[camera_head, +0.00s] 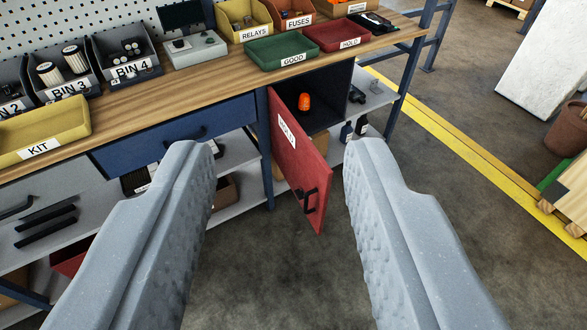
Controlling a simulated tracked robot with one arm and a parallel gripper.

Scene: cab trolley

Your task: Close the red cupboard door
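The red cupboard door (295,155) stands open under the workbench, hinged on its left edge and swung out toward me. It has a white label near its top and a black handle (309,200) near its lower free edge. Behind it the dark cupboard (325,100) is open to view, with an orange object (304,102) inside. My gripper (272,165) is open and empty. Its two grey fingers are wide apart, and the door shows between them, beyond the fingertips. I see no contact with the door.
The wooden bench top (225,85) carries bins and trays, including a green tray (282,51) and a red tray (336,36). A blue drawer (170,138) is left of the cupboard. Shelves with bottles (361,127) are to its right. Open floor (450,190) lies right, crossed by a yellow line.

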